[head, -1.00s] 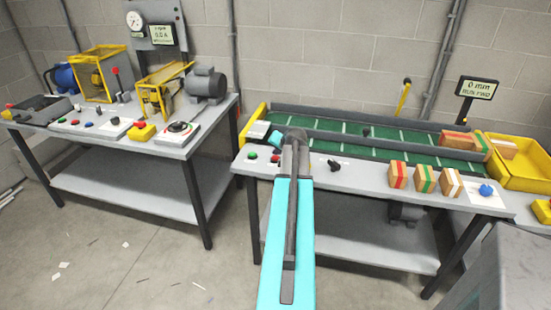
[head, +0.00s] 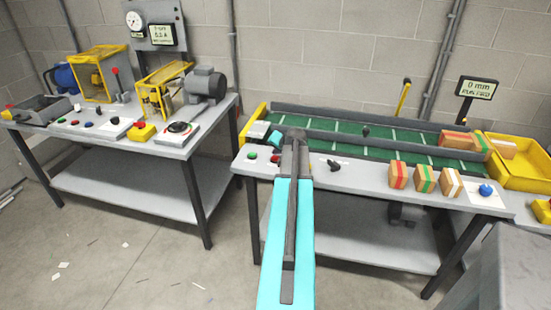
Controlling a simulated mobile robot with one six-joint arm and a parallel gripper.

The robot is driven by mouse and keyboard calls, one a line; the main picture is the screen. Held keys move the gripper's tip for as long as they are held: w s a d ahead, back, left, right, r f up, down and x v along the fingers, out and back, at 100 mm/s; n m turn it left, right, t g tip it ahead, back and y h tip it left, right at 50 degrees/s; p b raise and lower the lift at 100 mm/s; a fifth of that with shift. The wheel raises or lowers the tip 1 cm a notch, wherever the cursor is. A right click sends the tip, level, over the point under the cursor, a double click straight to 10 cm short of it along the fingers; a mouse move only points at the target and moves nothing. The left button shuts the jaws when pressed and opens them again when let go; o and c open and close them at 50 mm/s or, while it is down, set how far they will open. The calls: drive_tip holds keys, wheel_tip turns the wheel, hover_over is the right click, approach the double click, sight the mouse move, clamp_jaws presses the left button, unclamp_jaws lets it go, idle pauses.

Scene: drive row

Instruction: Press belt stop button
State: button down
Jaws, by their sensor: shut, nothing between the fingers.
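The conveyor table (head: 370,177) stands at the right, with a green belt (head: 397,148) along its back. A green button (head: 252,156) and a red button (head: 275,158) sit on the table's front left panel; the red one is just left of my arm. The stop label cannot be read. My dark forearm reaches over the table's left part, and a small cyan part of my wrist shows above the red button. My gripper's fingers cannot be made out; the arm hides the area right behind it.
Wooden blocks with coloured stripes (head: 424,180) and a blue knob (head: 486,190) stand on the right front. A yellow bin (head: 515,175) is at the belt's right end. A display (head: 478,88) reads 0 mm and RUN FWD. Another bench (head: 130,140) with machines stands left, across a floor gap.

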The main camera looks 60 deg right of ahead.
sight(276, 159)
drive_tip(key=shift+f, duration=0.1)
drive_tip(key=shift+f+b, duration=0.35)
drive_tip(key=shift+b, duration=0.05)
drive_tip(key=shift+f, duration=0.1)
idle(0.5)
drive_tip(key=shift+r, duration=0.55)
idle(0.3)
wheel_tip(276, 159, up, 6)
drive_tip(key=p, duration=0.3)
idle(0.5)
idle(0.8)
